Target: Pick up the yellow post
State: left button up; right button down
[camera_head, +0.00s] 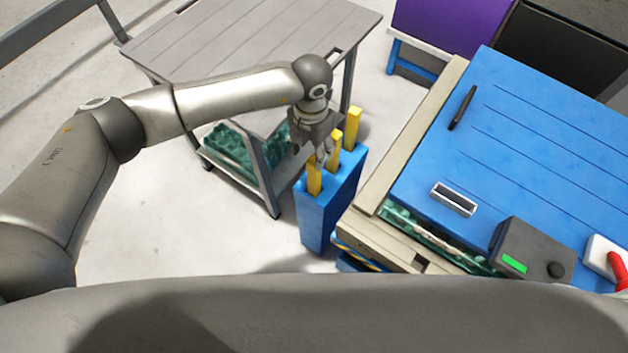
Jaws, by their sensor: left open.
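Three yellow posts stand upright in a row in the top of a blue box-shaped holder (316,217). The nearest yellow post (314,181) is at the left, the middle post (335,150) is behind it, and the far post (353,128) stands at the back right. My left gripper (322,158) points down over the holder, close to the nearest and middle posts. It is open. The picture does not show clearly whether its fingers are around a post or beside it. My right gripper is not in view.
A grey slatted cart (250,40) with green egg trays (228,152) on its lower shelf stands behind left. A blue-topped table (540,130) at right bears a black pen-like object (462,108), a dark box with a green display (535,250) and a white-and-red item. Pale floor is clear at left.

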aim_at(312, 157)
pick_arm(q)
notch_tip(312, 157, down, 4)
jog(key=shift+f+b, duration=0.2)
jog(key=shift+b, duration=0.85)
jog(key=f, duration=0.1)
jog(key=f+b, duration=0.1)
jog(key=f, duration=0.1)
jog(key=f+b, duration=0.1)
jog(key=shift+s+d+f, duration=0.25)
jog(key=shift+s+d, duration=0.05)
jog(key=shift+s, duration=0.1)
jog(key=shift+f+b, duration=0.4)
jog(key=shift+f, duration=0.05)
jog(key=shift+r, duration=0.1)
grip_shut()
jog(key=shift+r, duration=0.1)
